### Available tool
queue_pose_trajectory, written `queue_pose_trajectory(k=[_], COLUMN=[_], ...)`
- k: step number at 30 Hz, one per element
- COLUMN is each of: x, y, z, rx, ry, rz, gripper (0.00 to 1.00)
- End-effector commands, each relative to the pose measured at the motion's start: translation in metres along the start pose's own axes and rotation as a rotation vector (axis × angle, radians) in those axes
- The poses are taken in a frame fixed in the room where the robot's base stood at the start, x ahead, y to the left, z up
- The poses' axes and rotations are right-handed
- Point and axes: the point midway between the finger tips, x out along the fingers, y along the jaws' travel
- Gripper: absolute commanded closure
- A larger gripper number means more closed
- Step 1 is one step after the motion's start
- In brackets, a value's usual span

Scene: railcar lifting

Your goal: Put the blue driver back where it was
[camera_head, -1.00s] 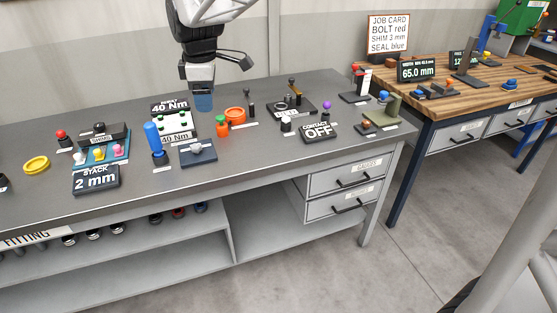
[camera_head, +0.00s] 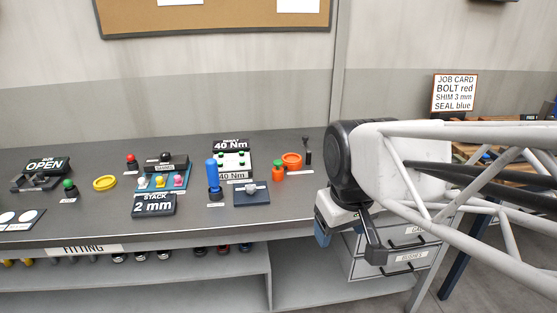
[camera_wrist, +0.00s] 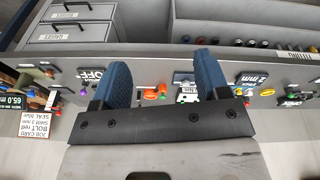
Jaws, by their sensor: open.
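The blue driver (camera_head: 213,174) stands upright on the grey bench (camera_head: 90,225), its tall blue handle above a dark base. It is left of a small dark plate with a grey part (camera_head: 251,192) and in front of the 40 Nm unit (camera_head: 233,157). My gripper (camera_head: 322,232) is at the right, by the bench's front edge and well apart from the driver. In the wrist view my gripper (camera_wrist: 162,76) has its two blue fingers spread with nothing between them. I cannot make out the driver in the wrist view.
A stack unit (camera_head: 154,205) and a yellow ring (camera_head: 105,183) lie left of the driver. Drawers (camera_head: 405,240) are under the bench's right end. The bench's front strip is mostly clear.

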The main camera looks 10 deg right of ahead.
Motion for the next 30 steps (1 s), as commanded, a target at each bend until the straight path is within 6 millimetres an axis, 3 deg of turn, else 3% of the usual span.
queue_pose_trajectory(k=[3,9,30], x=[0.006,0.014,0.015], y=[-0.001,-0.001,-0.002], z=[0.028,0.052,0.056], rx=[0.106,0.213,0.233], ry=[0.010,0.019,0.020], rz=[0.005,0.009,0.009], gripper=[0.31,0.31,0.31])
